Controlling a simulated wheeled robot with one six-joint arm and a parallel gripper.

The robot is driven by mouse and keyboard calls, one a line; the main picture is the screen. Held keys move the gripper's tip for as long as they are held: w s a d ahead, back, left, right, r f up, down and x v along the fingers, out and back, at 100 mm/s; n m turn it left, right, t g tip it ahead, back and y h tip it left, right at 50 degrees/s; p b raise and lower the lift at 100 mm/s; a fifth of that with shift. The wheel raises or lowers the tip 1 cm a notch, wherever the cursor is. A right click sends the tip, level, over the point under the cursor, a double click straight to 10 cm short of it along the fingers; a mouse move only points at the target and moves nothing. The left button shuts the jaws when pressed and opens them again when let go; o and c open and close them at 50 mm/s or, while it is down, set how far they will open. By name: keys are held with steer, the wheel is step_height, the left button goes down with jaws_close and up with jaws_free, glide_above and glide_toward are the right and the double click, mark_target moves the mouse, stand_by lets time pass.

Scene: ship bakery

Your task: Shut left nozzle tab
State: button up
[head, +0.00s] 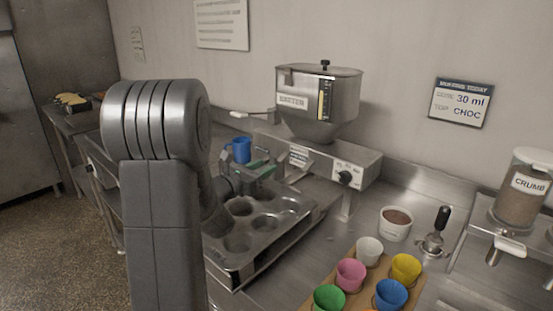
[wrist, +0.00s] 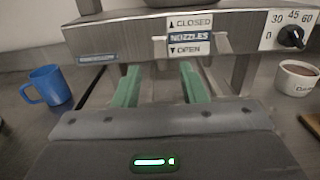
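The metal depositor (head: 318,100) stands at the back against the wall. Its nozzle sign (wrist: 190,36), with CLOSED at the top and OPEN at the bottom, faces me in the wrist view. A small pale metal piece (wrist: 160,46) at the sign's left edge looks like the left nozzle tab; a similar piece (wrist: 223,43) is at the right. I cannot tell either tab's position clearly. My gripper (wrist: 161,80) has green fingers spread apart below the sign, with nothing visibly held. In the head view my arm partly hides it.
A muffin tin (head: 237,242) lies below the depositor. A blue mug (wrist: 50,84) is at left and a white bowl (wrist: 298,79) at right. The depositor's dial (wrist: 291,37) is on the right. Coloured cups (head: 351,274) stand at the front right.

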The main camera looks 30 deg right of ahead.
mark_target(281, 158)
steer(key=x, duration=0.6)
steer(key=shift+d+p, duration=0.2)
steer(key=shift+p, duration=0.2)
steer(key=shift+c, duration=0.2)
jaws_close()
